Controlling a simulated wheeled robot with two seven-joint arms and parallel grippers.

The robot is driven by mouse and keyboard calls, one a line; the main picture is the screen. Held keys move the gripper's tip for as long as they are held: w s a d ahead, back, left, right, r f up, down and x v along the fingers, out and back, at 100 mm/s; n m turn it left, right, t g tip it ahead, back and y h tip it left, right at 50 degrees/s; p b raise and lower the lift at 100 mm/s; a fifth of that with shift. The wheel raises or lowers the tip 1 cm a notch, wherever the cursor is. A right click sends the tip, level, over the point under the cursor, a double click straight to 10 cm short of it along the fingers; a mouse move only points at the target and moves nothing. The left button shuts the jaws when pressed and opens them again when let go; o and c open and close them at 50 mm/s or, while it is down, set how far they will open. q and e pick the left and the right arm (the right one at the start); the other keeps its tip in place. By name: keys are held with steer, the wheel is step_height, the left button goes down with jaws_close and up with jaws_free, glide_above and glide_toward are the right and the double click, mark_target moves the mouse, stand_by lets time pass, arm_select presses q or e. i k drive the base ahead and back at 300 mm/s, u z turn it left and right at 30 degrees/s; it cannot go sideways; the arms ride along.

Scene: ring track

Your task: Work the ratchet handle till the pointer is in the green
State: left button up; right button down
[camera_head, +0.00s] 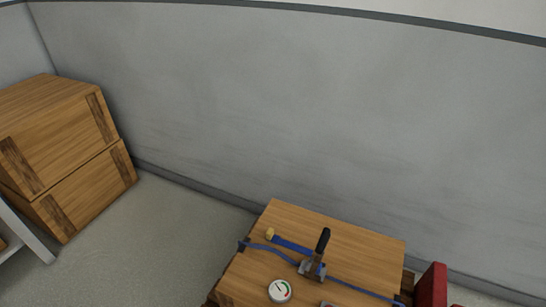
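The ratchet handle (323,241) has a black grip and stands nearly upright from a grey metal ratchet body (312,269) on a wooden crate top (350,239). A blue strap (289,244) runs through the ratchet across the crate. A round white gauge (280,291) lies in front and to the left of the ratchet. Its dark pointer leans up and left; a green and a red part show on its face, but whether the pointer is in the green is too small to tell. Neither of my grippers shows in the view.
Two stacked wooden crates (68,150) stand at the left by a pale metal frame (24,232). A red object (433,286) stands right of the strapped crate. A grey wall (300,110) closes the back. Bare floor (160,235) lies between the crates.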

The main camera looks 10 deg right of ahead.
mark_target(325, 235)
steer(key=z, duration=1.35)
steer(key=k, duration=0.8)
steer(key=u, duration=1.4)
steer(key=i, duration=0.5)
